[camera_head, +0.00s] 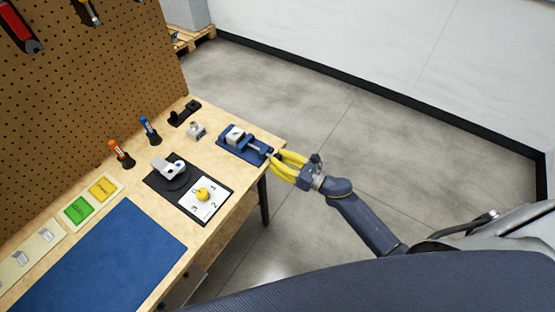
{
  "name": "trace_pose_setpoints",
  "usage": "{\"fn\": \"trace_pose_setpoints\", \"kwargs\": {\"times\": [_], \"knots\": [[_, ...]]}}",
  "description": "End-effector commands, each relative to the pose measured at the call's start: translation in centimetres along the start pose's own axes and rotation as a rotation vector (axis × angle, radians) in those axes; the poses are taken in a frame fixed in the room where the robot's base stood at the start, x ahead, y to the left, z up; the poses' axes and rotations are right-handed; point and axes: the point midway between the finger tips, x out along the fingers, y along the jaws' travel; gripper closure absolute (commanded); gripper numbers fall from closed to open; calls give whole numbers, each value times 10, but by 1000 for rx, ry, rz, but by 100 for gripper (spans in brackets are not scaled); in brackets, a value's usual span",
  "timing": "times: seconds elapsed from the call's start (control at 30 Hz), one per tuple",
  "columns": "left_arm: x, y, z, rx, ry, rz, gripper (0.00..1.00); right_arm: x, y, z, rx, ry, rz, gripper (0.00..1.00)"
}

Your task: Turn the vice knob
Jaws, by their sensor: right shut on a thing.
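The blue vice (241,142) stands near the right corner of the wooden bench, with a light metal block at its jaws. Its knob end points right, toward the bench edge. My right gripper (274,164), with yellow fingers, is at that end, just past the edge. Its fingers are shut on the vice knob, which they largely hide. My left gripper is not in view.
A brown pegboard (90,90) rises behind. Floor right of the bench is clear.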

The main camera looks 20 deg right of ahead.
Motion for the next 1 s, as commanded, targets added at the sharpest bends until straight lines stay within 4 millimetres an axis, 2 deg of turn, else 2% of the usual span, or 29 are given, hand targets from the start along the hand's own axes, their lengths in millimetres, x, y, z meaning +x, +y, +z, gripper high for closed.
{"fn": "trace_pose_setpoints", "kwargs": {"times": [0.33, 0.83, 0.87, 1.0], "knots": [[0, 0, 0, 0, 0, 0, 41, 0, 0, -2, -105, 6, 3, 100], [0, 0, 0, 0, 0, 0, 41, 0, 0, -2, -118, 8, 4, 100], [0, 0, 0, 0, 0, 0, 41, 0, 0, -2, -118, 8, 4, 68], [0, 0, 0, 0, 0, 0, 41, 0, 0, -1, -118, 7, 4, 52]]}}
